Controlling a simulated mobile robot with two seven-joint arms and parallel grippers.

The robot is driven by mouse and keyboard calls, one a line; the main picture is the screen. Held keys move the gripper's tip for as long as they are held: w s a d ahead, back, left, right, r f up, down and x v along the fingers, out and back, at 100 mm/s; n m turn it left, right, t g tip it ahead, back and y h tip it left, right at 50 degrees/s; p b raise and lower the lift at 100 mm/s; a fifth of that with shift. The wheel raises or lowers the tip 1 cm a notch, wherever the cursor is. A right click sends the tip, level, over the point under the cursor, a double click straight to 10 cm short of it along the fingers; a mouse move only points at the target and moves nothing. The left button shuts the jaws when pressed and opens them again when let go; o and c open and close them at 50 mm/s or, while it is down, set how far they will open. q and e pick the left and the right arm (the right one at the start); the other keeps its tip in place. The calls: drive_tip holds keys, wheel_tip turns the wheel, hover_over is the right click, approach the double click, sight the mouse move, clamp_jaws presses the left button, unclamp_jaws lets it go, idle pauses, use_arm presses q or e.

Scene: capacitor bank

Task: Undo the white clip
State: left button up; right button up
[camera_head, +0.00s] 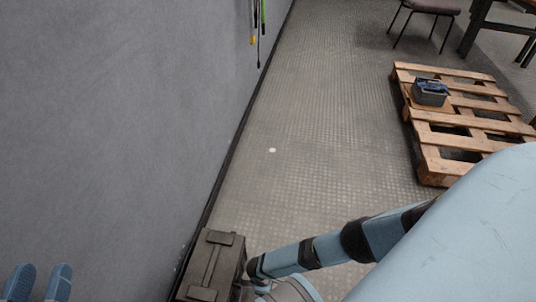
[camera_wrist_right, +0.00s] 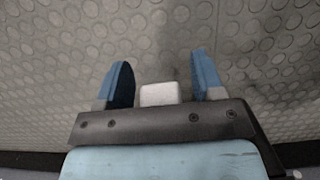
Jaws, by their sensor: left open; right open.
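I cannot make out the white clip for certain in either view. My left gripper (camera_head: 40,280) shows only as two blue fingertips at the bottom left corner of the head view, apart and with nothing between them, in front of the grey wall. My right gripper (camera_wrist_right: 161,72) is open in the right wrist view, its two blue fingers spread over the studded floor. A pale block (camera_wrist_right: 160,94) shows between the finger bases; I cannot tell if it is part of the gripper. No cable or clip shows between the right fingertips.
The grey wall (camera_head: 110,120) fills the left. Green and yellow tools (camera_head: 257,20) hang on it. A dark case (camera_head: 212,262) stands at its foot. A small white spot (camera_head: 272,150) is on open floor.

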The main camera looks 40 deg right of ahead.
drive_tip(key=shift+r+p, duration=0.4)
drive_tip(key=shift+r, duration=0.1)
drive_tip(key=shift+p+v, duration=0.6)
drive_tip(key=shift+v, duration=0.25)
drive_tip(key=p+v, duration=0.3)
drive_tip(key=v, duration=0.3)
drive_tip(key=shift+p, duration=0.4)
use_arm(q)
drive_tip(key=shift+s+d+r+n+g+y+p, duration=0.2)
drive_tip(key=shift+s+d+r+n+p, duration=0.2)
drive_tip(key=shift+s+r+n+p, duration=0.5)
drive_tip(key=shift+s+d+r+n+g+y+p, duration=0.15)
drive_tip(key=shift+s+d+r+n+p, duration=0.45)
drive_tip(key=shift+n, duration=0.6)
use_arm(e)
drive_tip(key=shift+v, duration=2.55)
use_arm(q)
drive_tip(key=shift+w+a+r, duration=0.1)
drive_tip(key=shift+w+a, duration=0.05)
drive_tip(key=shift+a, duration=0.05)
